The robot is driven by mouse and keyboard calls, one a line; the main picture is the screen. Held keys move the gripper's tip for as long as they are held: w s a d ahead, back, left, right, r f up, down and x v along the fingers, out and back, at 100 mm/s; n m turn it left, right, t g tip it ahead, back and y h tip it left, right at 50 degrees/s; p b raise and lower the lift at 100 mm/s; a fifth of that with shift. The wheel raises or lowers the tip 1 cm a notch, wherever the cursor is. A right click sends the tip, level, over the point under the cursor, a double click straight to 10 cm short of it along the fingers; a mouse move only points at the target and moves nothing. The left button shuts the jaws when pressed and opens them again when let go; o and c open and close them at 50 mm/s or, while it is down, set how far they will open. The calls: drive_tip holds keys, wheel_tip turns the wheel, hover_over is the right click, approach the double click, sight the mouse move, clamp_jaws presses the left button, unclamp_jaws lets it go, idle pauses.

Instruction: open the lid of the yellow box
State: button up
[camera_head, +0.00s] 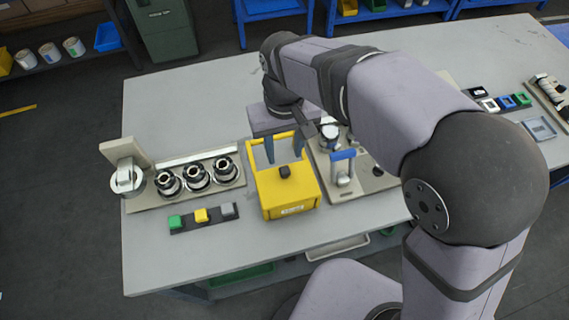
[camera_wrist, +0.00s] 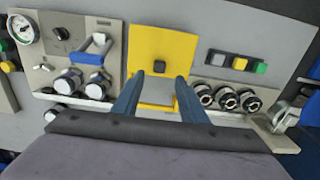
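The yellow box (camera_head: 290,198) stands on the grey table with a black knob (camera_head: 284,171) on its top. A yellow handle-like frame rises at its far side, partly hidden by my gripper. The box also shows in the wrist view (camera_wrist: 160,42), with the knob (camera_wrist: 159,67) between the fingers in the picture. My gripper (camera_head: 283,150) is over the far part of the box, its two blue fingers apart. In the wrist view my gripper (camera_wrist: 159,82) is open, with a yellow bar (camera_wrist: 157,106) between the fingers. I cannot tell whether the fingers touch it. The lid looks shut.
Left of the box is a rack with several black-and-silver fittings (camera_head: 197,178) and a strip of coloured buttons (camera_head: 201,216). Close on the right is a panel with a blue-handled clamp (camera_head: 343,166). The table's back left (camera_head: 190,110) is clear.

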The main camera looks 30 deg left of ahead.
sight(285, 170)
drive_tip(key=shift+f+p, duration=0.75)
drive_tip(key=shift+f, duration=2.95)
